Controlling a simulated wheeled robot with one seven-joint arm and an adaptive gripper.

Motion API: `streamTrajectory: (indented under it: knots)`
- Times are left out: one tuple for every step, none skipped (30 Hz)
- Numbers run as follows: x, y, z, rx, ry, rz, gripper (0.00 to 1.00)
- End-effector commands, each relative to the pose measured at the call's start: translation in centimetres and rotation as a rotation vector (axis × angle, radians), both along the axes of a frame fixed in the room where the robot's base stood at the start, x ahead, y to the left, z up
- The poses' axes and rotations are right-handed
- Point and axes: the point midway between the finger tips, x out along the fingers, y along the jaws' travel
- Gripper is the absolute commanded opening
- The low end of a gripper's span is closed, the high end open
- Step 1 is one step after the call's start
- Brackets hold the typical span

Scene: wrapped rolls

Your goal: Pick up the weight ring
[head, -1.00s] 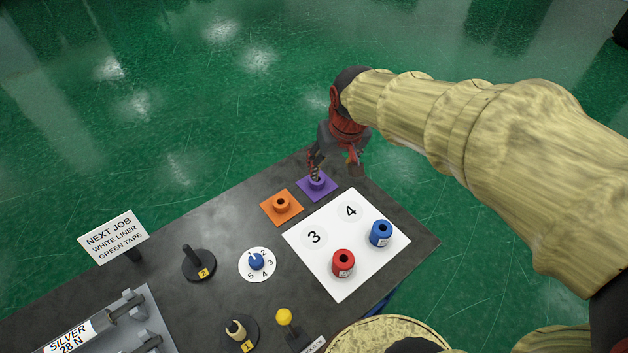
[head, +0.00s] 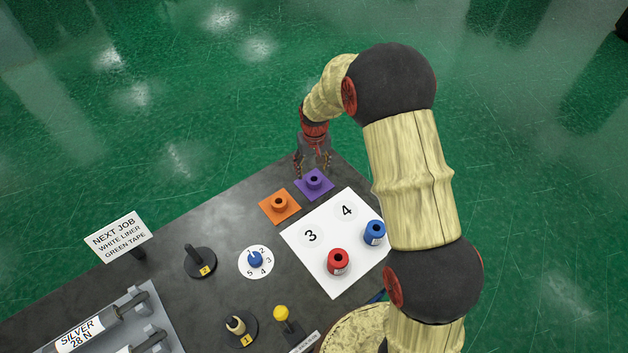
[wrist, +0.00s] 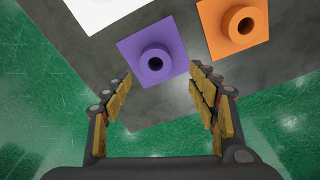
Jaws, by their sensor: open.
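A purple ring (head: 314,181) sits on a purple square pad near the table's far corner. In the wrist view the purple ring (wrist: 156,60) is upright with a dark central hole, just ahead of the fingertips. An orange ring (head: 279,203) on an orange pad is to its left in the head view; in the wrist view this orange ring (wrist: 241,25) is at upper right. Which ring is the weight ring is not marked. My gripper (head: 313,166) is open and empty, beyond and above the purple ring. Its fingers (wrist: 162,82) are spread in the wrist view.
A white board (head: 317,271) carries a red roll (head: 338,262) and a blue roll (head: 374,233). A numbered dial (head: 256,261), dark post stands (head: 200,263), a yellow-knobbed lever (head: 281,313) and a sign (head: 118,237) stand on the dark table. The far table edge is close to the pads.

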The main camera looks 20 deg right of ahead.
Motion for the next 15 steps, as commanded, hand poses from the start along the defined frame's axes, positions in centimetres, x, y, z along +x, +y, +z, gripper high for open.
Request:
streamTrajectory:
  knots:
    - [0.0, 0.0, -0.7, 0.000, 0.004, 0.000, 0.59]
    - [0.0, 0.0, -1.0, 0.000, 0.003, 0.000, 0.59]
    - [0.1, 0.0, -1.5, 0.000, 0.003, 0.000, 0.59]
    - [0.1, -0.1, -1.8, 0.000, 0.003, 0.000, 0.59]
    - [0.1, -0.1, -2.1, 0.000, 0.003, 0.000, 0.59]
    - [0.1, -0.1, -2.4, 0.000, 0.003, 0.000, 0.59]
    - [0.2, -0.1, -2.5, 0.000, 0.003, 0.000, 0.59]
    - [0.2, -0.1, -2.7, 0.000, 0.003, -0.001, 0.59]
    - [0.2, -0.2, -2.9, 0.000, 0.002, -0.001, 0.59]
    - [0.2, -0.3, -3.2, 0.000, 0.002, -0.001, 0.59]
    - [0.2, -0.3, -3.5, 0.000, 0.002, -0.001, 0.59]
    - [0.2, -0.5, -4.0, 0.000, 0.003, -0.001, 0.59]
    - [0.2, -0.6, -4.4, 0.000, 0.004, -0.002, 0.59]
    - [0.2, -0.7, -4.9, 0.000, 0.005, -0.002, 0.59]
    - [0.3, -0.8, -5.5, 0.000, 0.004, -0.002, 0.59]
